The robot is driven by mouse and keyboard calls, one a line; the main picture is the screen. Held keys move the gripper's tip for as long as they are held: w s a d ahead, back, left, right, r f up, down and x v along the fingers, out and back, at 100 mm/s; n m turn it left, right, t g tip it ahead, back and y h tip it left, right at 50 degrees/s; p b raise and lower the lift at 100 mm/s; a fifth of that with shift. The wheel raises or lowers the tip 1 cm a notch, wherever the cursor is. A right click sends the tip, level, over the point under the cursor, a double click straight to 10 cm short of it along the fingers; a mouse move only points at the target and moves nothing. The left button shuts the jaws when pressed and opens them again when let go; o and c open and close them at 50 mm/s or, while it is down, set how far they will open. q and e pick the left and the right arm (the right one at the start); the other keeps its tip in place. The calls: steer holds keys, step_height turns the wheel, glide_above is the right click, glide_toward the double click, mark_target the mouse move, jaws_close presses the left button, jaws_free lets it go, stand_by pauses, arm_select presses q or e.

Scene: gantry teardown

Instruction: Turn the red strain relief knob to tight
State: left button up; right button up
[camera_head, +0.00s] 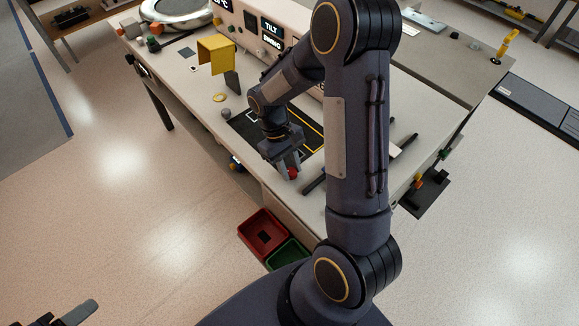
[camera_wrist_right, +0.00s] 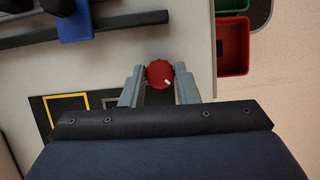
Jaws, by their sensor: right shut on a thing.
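The red knob (camera_wrist_right: 159,74) sits between the fingertips of my right gripper (camera_wrist_right: 160,78) in the right wrist view, with a small white mark on its lower right side. My right gripper is shut on it. The red knob (camera_head: 292,173) also shows in the head view, at my right gripper (camera_head: 289,168) near the front edge of the table (camera_head: 225,130). Any scale or tight mark around the knob cannot be made out. My left gripper (camera_head: 75,314) shows only in part at the bottom left of the head view, away from the table; its opening is not clear.
A red bin (camera_head: 262,232) and a green bin (camera_head: 288,254) are below the table's front edge. A black mat with yellow lines (camera_head: 312,135) lies under my right arm. Dark bars (camera_head: 318,183) lie right of the gripper. A yellow bracket (camera_head: 216,52) stands further back.

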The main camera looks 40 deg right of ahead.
steer(key=m+y, duration=0.1)
steer(key=m, duration=0.3)
steer(key=shift+d+m+y, duration=0.15)
steer(key=shift+m+y, duration=0.15)
steer(key=shift+y, duration=0.1)
steer(key=shift+s+m+t+y, duration=0.1)
steer(key=shift+m+t+y, duration=0.5)
steer(key=shift+m, duration=1.4)
steer(key=o, duration=1)
steer(key=shift+d+r, duration=0.1)
steer(key=v, duration=0.7)
steer(key=shift+d+r, duration=0.15)
steer(key=shift+r, duration=0.1)
